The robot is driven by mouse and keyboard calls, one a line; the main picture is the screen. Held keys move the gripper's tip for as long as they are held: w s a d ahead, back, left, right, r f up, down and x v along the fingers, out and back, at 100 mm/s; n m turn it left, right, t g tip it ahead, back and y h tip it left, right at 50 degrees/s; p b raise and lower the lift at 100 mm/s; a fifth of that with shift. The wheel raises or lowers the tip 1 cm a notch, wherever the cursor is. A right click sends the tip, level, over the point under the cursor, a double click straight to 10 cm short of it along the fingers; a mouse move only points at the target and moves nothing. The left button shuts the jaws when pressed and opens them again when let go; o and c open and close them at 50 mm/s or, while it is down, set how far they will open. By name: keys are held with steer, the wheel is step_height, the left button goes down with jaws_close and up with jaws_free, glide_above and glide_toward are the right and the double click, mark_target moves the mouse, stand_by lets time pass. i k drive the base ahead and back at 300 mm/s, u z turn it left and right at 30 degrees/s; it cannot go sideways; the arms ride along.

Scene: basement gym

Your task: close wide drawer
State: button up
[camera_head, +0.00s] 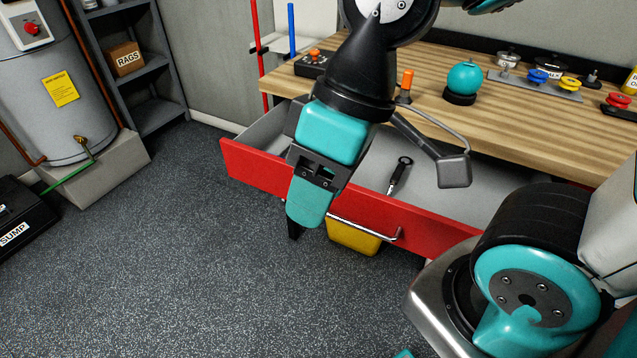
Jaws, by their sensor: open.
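The wide drawer (267,173) has a red front and a grey inside, and it stands pulled out from under the wooden workbench (432,83). Its silver bar handle (385,234) shows on the right of my gripper; the left part of the handle is hidden behind the gripper. A dark tool with a ring end (398,176) lies in the drawer. My gripper (296,229) is open and hangs in front of the drawer front, near the handle's left end. I cannot tell whether it touches the drawer.
A yellow bin (354,238) is below the drawer. A teal ball on a black stand (463,79) and several small items stand on the bench. A grey shelf with a rags box (125,59), a water heater (50,95) and a sump box (21,229) are at left. The speckled floor in front is clear.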

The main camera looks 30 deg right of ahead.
mark_target(423, 219)
steer(key=z, duration=1.05)
steer(key=k, duration=1.35)
steer(key=u, duration=0.85)
steer(key=i, duration=1)
steer(key=z, duration=0.05)
